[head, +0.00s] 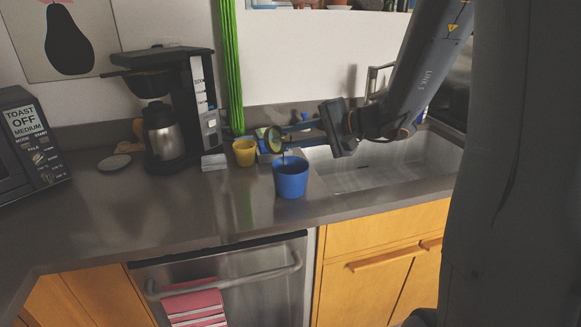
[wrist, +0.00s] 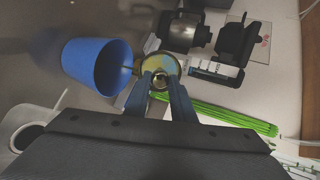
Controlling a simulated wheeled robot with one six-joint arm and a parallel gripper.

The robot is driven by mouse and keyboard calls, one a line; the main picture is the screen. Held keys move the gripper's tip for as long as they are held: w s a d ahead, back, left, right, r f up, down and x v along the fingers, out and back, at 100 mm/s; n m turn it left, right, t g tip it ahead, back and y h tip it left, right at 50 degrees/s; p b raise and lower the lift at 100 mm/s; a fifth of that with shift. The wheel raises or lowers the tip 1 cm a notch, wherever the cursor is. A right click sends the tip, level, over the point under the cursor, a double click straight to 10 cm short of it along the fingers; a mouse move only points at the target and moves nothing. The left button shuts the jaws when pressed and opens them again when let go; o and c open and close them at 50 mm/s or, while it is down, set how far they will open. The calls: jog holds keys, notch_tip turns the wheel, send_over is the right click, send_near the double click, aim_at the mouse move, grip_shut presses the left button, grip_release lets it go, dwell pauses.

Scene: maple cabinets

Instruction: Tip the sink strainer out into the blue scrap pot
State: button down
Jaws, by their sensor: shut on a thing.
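The sink strainer (head: 273,139) is a small round piece with a brassy rim, tilted on its side above the counter. It also shows in the wrist view (wrist: 161,66). My gripper (head: 285,132) is shut on it, and its two fingers (wrist: 160,84) meet at the strainer's near side. The blue scrap pot (head: 291,180) stands upright on the counter by the sink, just below and slightly right of the strainer in the head view. In the wrist view the pot (wrist: 92,66) is left of the strainer. A thin dark streak shows between them; I cannot tell what it is.
A yellow cup (head: 244,152) stands behind and left of the pot. The sink (head: 380,165) is to the right. A coffee maker (head: 170,115), a toaster oven (head: 28,140) and green strands (head: 231,70) are at the left and back. The counter's front left is clear.

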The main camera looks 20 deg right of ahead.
jog(key=shift+s+d+f+b, duration=0.1)
jog(key=shift+s+f+b, duration=0.1)
jog(key=shift+b, duration=0.35)
jog(key=shift+s+d+f+t+y+b, duration=0.35)
jog(key=shift+s+d+t+y+b, duration=0.4)
jog(key=shift+b, duration=1.95)
jog(key=shift+s+d+f+t+y+b, duration=0.25)
jog(key=shift+f+t+y+b, duration=0.45)
jog(key=shift+b, duration=2.2)
jog(key=shift+s+d+f+t+y+b, duration=0.1)
jog(key=shift+d+f+t+y+b, duration=0.5)
jog(key=shift+b, duration=2.3)
